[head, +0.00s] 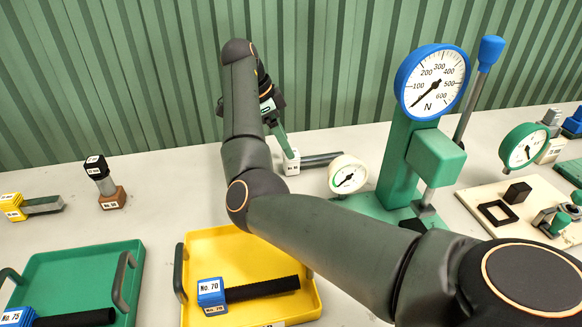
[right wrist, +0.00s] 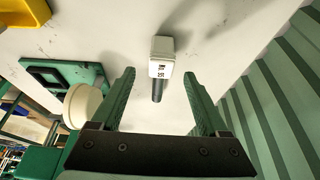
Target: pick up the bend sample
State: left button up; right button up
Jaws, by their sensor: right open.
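A sample with a white labelled end block (head: 291,163) and a dark grey rod (head: 322,160) lies on the table, left of the green force gauge. In the right wrist view its white block (right wrist: 162,55) and the rod (right wrist: 157,91) appear between my fingers, with gaps on both sides. My right gripper (head: 284,140) is open, its green fingers pointing down at the white block. The right wrist view shows both fingers (right wrist: 159,76) apart and empty. My right arm crosses the head view. My left gripper is not in view.
A round white dial (head: 348,174) sits close right of the sample, beside the tall gauge (head: 401,160). A yellow tray (head: 215,250) holds a blue-ended black sample (head: 250,289). A green tray (head: 75,265) is at left.

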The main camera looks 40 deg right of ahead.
aim_at(299, 161)
jog(key=shift+x, duration=3.15)
jog(key=shift+w+a, duration=0.1)
jog(key=shift+w, duration=0.05)
jog(key=shift+c, duration=0.4)
grip_shut()
